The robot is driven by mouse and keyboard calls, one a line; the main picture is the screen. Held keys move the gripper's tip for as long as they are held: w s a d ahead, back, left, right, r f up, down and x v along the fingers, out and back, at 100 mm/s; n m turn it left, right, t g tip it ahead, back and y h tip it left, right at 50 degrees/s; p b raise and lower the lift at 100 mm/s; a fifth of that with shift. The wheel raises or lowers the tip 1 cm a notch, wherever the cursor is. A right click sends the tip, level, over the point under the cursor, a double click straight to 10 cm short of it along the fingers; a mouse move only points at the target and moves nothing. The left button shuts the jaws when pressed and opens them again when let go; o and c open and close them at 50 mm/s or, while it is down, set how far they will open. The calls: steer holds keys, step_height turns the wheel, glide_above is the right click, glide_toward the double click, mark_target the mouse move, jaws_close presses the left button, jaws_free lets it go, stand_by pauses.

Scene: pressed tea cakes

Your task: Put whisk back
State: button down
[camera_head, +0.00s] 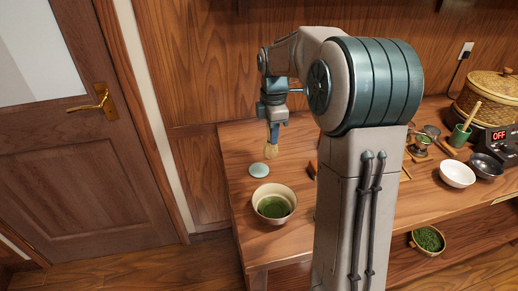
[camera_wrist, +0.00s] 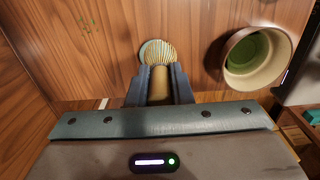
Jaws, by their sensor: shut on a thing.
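The whisk (camera_head: 271,150) is a pale bamboo whisk with its tines pointing down. My gripper (camera_head: 275,130) is shut on its handle and holds it above the left part of the table. In the wrist view the whisk (camera_wrist: 159,82) sits between the two fingers of my gripper (camera_wrist: 159,88). A small pale blue-green round piece (camera_head: 259,170), which may be the whisk stand, is on the table just below and left of the whisk. In the wrist view this piece (camera_wrist: 148,46) shows partly behind the whisk's tines. Whether the whisk touches it cannot be told.
A bowl of green tea (camera_head: 287,193) stands near the table's front left, close to the whisk. It is at right in the wrist view (camera_wrist: 285,75). A white bowl (camera_head: 457,174), a dark bowl (camera_head: 487,166) and a steamer basket (camera_head: 491,100) are at right. My arm hides the table's middle.

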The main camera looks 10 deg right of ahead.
steer(key=shift+w+a+f, duration=0.2)
steer(key=shift+a+f, duration=0.4)
steer(key=shift+f, duration=0.45)
steer(key=shift+w+a+f, duration=0.15)
steer(key=shift+a+f, duration=0.4)
steer(key=shift+f, duration=0.5)
steer(key=shift+w+a+f, duration=0.2)
steer(key=shift+a+f, duration=0.4)
steer(key=shift+f, duration=0.45)
steer(key=c, duration=1.3)
jaws_free()
steer(key=shift+f, duration=0.1)
